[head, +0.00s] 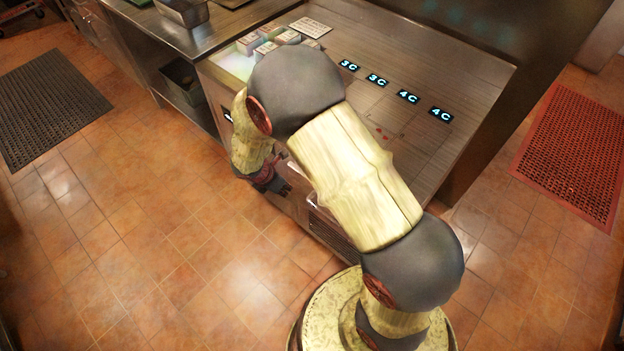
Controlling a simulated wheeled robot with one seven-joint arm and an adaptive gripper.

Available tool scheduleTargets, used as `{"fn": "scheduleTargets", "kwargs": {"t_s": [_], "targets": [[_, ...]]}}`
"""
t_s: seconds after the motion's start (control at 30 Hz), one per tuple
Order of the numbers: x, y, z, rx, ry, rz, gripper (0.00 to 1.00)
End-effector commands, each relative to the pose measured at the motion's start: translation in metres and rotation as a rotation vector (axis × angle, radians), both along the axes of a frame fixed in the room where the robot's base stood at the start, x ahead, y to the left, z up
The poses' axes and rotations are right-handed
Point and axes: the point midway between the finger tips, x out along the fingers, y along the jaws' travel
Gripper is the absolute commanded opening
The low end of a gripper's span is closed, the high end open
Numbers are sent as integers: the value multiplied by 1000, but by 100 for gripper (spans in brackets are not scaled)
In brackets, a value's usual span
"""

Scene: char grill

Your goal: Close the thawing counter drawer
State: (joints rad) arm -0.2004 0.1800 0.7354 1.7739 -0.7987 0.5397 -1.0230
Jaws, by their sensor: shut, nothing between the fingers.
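The thawing counter (450,75) is a steel cabinet with a row of lit blue displays reading 3C and 4C on its top. At its left end is a brightly lit pale area (230,64) with several small boxes (268,48). My arm crosses in front of the counter and hides much of its front, so I cannot tell which drawer is open or how far. My gripper (274,184) is shut and empty. It points down beside the counter's front face, low and close to it; whether it touches is unclear.
A steel worktable (165,38) with a metal pan (183,10) and a lower shelf adjoins on the left. A dark floor mat (48,105) lies at the left and a red mat (575,150) at the right. The tiled floor in front of the counter is clear.

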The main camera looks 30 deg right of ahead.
Motion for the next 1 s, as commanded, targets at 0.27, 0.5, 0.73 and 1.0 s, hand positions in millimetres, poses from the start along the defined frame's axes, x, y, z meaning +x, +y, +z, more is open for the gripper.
{"fn": "scheduleTargets", "kwargs": {"t_s": [0.27,0.5,0.73,1.0], "targets": [[3,-9,-24,3,-6,-16,0],[10,-25,-69,3,-6,-17,0],[19,-46,-95,4,-10,-18,0],[27,-70,-93,4,-8,-16,0]]}}
